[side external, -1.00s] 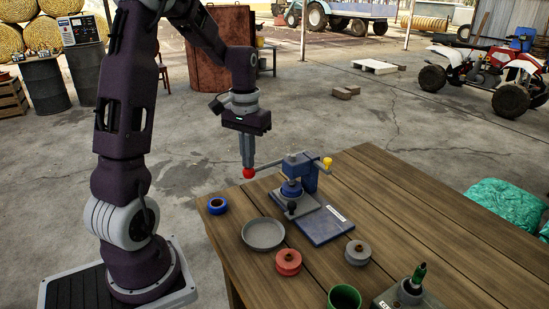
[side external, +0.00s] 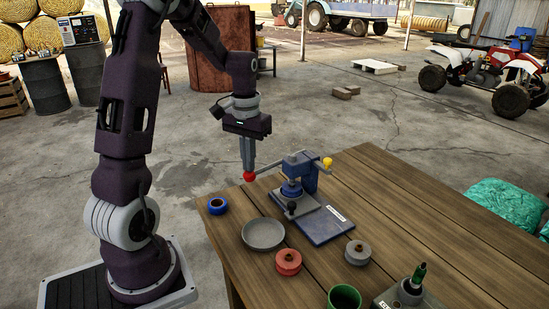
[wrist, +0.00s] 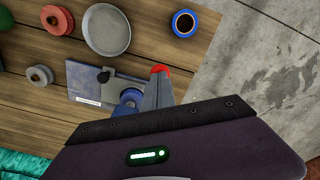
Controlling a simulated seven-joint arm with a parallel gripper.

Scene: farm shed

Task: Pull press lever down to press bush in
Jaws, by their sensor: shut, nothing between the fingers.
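The blue press (side external: 304,172) stands on a blue and grey base plate (side external: 325,226) with a white label, on the wooden table. Its lever ends in a red ball knob (side external: 249,176) on the left; a yellow knob (side external: 327,163) is on the right and a black knob (side external: 291,208) in front. My gripper (side external: 248,168) points down with its fingers shut and empty, at the red knob. In the wrist view the fingertips (wrist: 158,78) overlap the red knob (wrist: 160,69); whether they touch it I cannot tell. The bush under the ram is not clearly visible.
On the table (side external: 400,222) are a blue ring (side external: 217,206), a grey dish (side external: 263,235), a red spool (side external: 288,262), a grey spool (side external: 358,252), a green cup (side external: 344,297) and a holder with a green-handled tool (side external: 417,275). The table's right rear is clear.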

